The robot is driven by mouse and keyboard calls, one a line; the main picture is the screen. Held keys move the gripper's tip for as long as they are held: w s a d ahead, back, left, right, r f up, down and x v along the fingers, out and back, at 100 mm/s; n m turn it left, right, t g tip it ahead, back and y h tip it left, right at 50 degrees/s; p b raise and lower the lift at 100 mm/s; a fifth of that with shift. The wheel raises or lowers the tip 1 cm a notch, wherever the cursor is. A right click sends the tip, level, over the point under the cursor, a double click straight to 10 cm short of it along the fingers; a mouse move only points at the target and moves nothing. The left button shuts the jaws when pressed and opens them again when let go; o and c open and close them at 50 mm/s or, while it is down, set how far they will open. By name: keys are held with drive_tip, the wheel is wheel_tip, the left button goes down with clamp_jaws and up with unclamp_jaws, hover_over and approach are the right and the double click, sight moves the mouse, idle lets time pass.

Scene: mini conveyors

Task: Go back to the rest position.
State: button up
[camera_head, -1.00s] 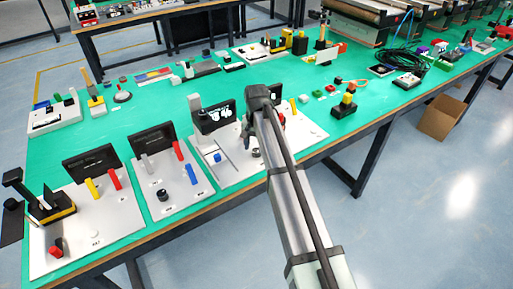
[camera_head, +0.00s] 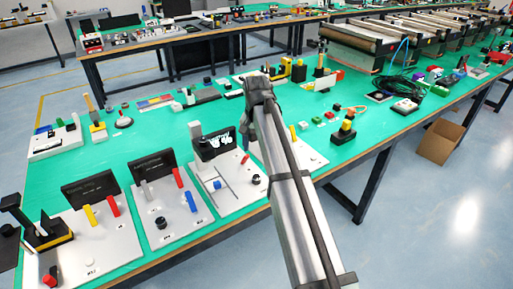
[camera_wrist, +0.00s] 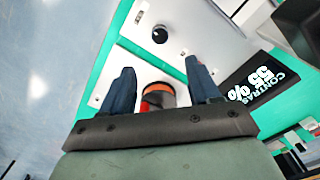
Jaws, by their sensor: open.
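My gripper (camera_wrist: 160,84) is open in the wrist view, with its two dark fingers apart. A dark round piece with an orange band (camera_wrist: 158,95) shows between and beyond the fingers; I cannot tell its distance, and no contact is visible. In the head view my arm reaches up from the lower right, and its end hangs above the panel (camera_head: 228,201) with the black display (camera_head: 215,147). The gripper's fingers are small and partly hidden by the arm there.
The display (camera_wrist: 258,80) and a black knob (camera_wrist: 160,34) show in the wrist view. Other panels with coloured levers (camera_head: 90,215) stand left on the green table (camera_head: 165,125). Cables (camera_head: 400,85) lie at the right.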

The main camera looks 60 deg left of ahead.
idle(0.4)
